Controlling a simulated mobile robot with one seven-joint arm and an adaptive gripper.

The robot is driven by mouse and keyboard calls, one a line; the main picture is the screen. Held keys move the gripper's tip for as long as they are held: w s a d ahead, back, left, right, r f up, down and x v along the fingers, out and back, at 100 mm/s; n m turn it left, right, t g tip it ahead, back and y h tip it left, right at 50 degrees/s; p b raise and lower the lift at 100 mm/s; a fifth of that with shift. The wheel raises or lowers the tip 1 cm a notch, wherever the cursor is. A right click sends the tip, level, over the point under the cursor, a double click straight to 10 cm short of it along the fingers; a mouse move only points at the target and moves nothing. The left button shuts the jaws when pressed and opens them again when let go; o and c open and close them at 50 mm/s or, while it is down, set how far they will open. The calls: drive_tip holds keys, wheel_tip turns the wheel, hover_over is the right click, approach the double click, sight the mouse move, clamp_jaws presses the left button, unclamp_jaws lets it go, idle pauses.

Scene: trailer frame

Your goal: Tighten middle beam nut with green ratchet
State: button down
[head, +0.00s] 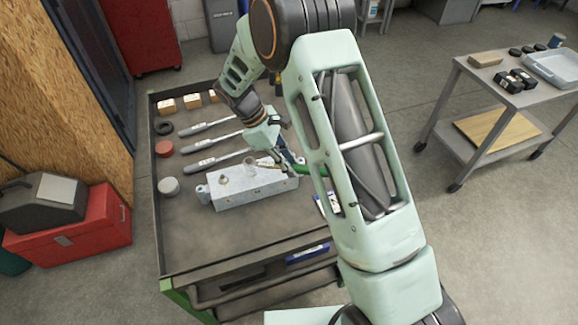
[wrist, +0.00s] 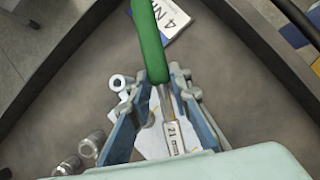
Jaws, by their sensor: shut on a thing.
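The green-handled ratchet (wrist: 149,40) is in my gripper (wrist: 158,98), with its metal shank between the two blue fingers and a "21 mm" tag near its lower end. In the head view the green handle (head: 312,171) sticks out to the right of my gripper (head: 287,160), partly behind my arm. The grey metal beam (head: 250,192) lies on the cart top, with round fittings on its upper face. My gripper is over the beam's right part. Whether the ratchet head touches a nut is hidden.
Several grey wrenches (head: 212,146) lie on the cart top (head: 190,240) behind the beam. Red and grey round pieces lie at the left, and small wooden blocks at the back. A white card (wrist: 175,20) lies beyond the handle. A side table (head: 490,100) stands apart at right.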

drive_tip(key=shift+s+a+m+g, duration=0.3)
drive_tip(key=shift+s+m+g, duration=0.1)
drive_tip(key=shift+s+m, duration=0.5)
drive_tip(key=shift+s+a, duration=0.1)
idle(0.4)
drive_tip(key=c, duration=2.5)
unclamp_jaws()
clamp_jaws()
drive_tip(key=shift+d+r+y, duration=0.2)
drive_tip(key=shift+r+y, duration=0.1)
drive_tip(key=shift+r, duration=0.05)
